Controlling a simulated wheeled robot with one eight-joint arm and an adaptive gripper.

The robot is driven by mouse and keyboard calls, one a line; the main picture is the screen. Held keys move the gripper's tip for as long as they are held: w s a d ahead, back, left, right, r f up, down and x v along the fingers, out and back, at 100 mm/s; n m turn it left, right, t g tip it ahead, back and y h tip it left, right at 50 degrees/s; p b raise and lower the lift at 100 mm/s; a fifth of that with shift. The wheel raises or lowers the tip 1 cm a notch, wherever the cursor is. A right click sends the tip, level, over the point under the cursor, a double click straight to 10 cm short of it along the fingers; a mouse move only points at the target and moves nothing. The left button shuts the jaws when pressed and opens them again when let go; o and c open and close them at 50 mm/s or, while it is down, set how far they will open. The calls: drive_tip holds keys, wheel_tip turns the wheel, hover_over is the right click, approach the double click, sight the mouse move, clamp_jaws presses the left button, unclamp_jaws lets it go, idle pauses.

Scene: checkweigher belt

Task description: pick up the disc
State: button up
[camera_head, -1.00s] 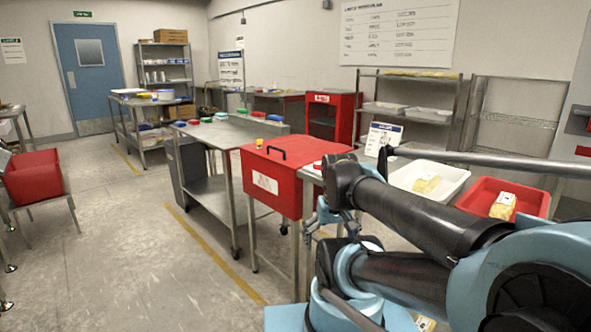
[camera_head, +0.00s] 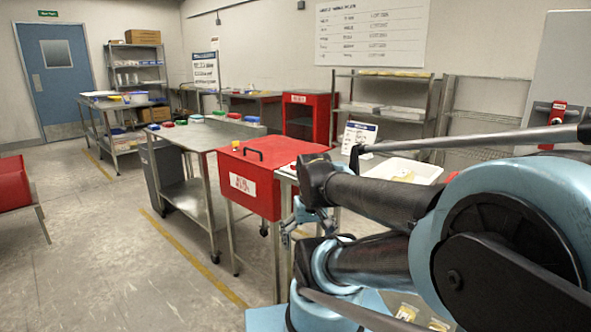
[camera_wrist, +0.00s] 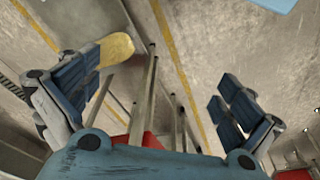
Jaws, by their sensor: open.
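I cannot pick out the disc for certain. Several small coloured pieces (camera_head: 181,123) lie along the back of the long steel table, too small to tell their shape. My gripper (camera_head: 290,226) is partly hidden by my arm in the head view, low beside the red box's front right corner. In the wrist view my gripper (camera_wrist: 160,75) has its fingers wide apart with nothing held between them. A rounded yellowish piece (camera_wrist: 116,50) shows at the left finger's tip; I cannot tell what it is or whether it touches.
A red box (camera_head: 255,185) with a black handle stands beside the long steel table (camera_head: 205,140). A white tray (camera_head: 415,168) lies behind my arm. A red cabinet (camera_head: 307,112) and a steel rack (camera_head: 385,110) stand at the back.

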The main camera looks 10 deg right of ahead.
idle(0.4)
drive_tip(key=shift+s+r, duration=0.15)
drive_tip(key=c, duration=0.4)
drive_tip(key=shift+w+d+r+n, duration=0.1)
drive_tip(key=shift+w+r+n, duration=0.1)
drive_tip(key=shift+r, duration=0.45)
drive_tip(key=shift+w+d+r+n, duration=0.1)
drive_tip(key=shift+r+n, duration=0.1)
drive_tip(key=shift+r, duration=0.4)
drive_tip(key=c, duration=0.8)
wheel_tip(320, 180, up, 27)
drive_tip(key=n+g, duration=0.2)
drive_tip(key=n, duration=1.7)
hover_over(296, 164)
drive_tip(key=f, duration=1.2)
drive_tip(key=shift+w+d+f, duration=0.1)
drive_tip(key=shift+d, duration=0.1)
drive_tip(key=shift+w+a+f, duration=0.1)
drive_tip(key=shift+a+f, duration=0.05)
drive_tip(key=shift+f, duration=2.45)
